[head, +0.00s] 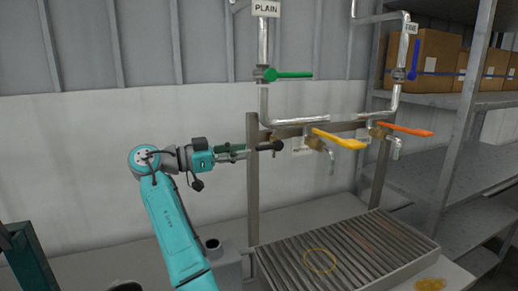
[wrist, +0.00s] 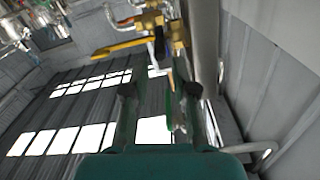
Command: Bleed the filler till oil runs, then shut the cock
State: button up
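My gripper (head: 265,147) points right, left of the taps, with nothing held. Its two fingers (wrist: 160,90) stand apart in the wrist view. A yellow-handled cock (head: 340,138) and an orange-handled cock (head: 405,129) hang on the pipework, with spouts below. The yellow handle (wrist: 125,47) also shows in the wrist view, near brass fittings (wrist: 150,20). A green lever (head: 290,75) lies level on the pipe labelled PLAIN (head: 266,9). A blue lever (head: 415,62) stands upright on the right pipe. I see no stream from the spouts. The small tap labels are unreadable.
A slatted drain tray (head: 375,238) lies under the spouts, with a thin yellow ring (head: 320,262) on it. A yellow patch (head: 430,285) is on the bench at right. Posts flank the cocks. Metal shelves (head: 440,105) with cardboard boxes (head: 425,58) stand right.

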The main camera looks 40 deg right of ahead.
aim_at(260, 149)
jog(key=shift+x, duration=3)
grip_shut()
